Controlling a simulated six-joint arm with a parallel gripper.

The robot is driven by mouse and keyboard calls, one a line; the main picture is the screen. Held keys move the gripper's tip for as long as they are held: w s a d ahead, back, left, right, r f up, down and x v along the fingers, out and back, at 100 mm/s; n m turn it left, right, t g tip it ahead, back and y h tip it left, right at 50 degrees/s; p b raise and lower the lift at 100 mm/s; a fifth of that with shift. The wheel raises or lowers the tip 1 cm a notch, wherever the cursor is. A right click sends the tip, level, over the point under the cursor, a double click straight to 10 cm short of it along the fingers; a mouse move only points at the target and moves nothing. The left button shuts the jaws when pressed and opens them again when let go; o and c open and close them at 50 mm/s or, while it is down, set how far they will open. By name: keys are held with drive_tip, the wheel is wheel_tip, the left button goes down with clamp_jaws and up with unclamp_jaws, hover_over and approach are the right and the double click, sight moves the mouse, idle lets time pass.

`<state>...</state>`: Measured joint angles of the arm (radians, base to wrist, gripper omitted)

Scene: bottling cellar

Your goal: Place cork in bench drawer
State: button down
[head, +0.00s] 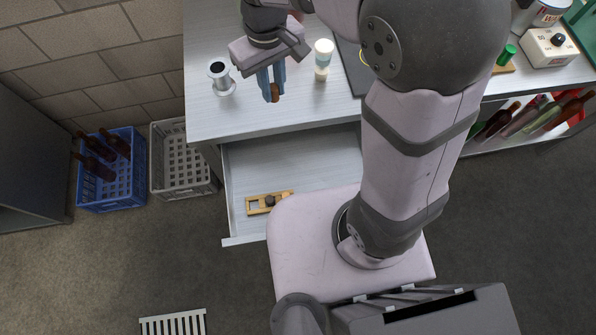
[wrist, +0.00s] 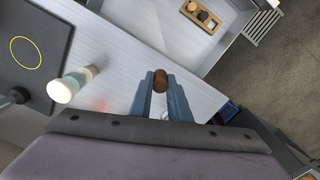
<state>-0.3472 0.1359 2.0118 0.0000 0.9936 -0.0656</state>
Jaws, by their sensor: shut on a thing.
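The cork (head: 275,92) is a small brown piece between the blue fingertips of my gripper (head: 271,94). It also shows in the wrist view (wrist: 160,80), where my gripper (wrist: 160,88) is shut on it. The gripper is over the bench top (head: 215,118), close to its front edge. The bench drawer (head: 300,160) is pulled open below and in front of that edge. Its right part is hidden behind my arm in the head view. A wooden holder (head: 257,205) with a dark item lies inside the drawer, near its front; it also shows in the wrist view (wrist: 200,16).
A metal cup-like piece (head: 221,80) and a white-capped bottle (head: 323,58) stand on the bench near the gripper. A dark mat (head: 350,65) lies further right. A blue crate with bottles (head: 110,180) and a grey crate (head: 180,165) stand on the floor left. Most of the drawer floor is bare.

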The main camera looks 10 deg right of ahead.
drive_tip(key=s+a+f+n+b, duration=0.1)
drive_tip(key=s+a+n+b, duration=0.5)
drive_tip(key=s+a, duration=0.45)
drive_tip(key=shift+w+d+f, duration=0.1)
drive_tip(key=shift+d+f, duration=0.05)
drive_tip(key=shift+f, duration=5.95)
drive_tip(key=shift+w+d+f, duration=0.1)
drive_tip(key=shift+f, duration=5.95)
drive_tip(key=shift+f, duration=0.1)
drive_tip(key=shift+f, duration=0.15)
drive_tip(key=c, duration=1.7)
unclamp_jaws()
drive_tip(key=shift+o, duration=0.2)
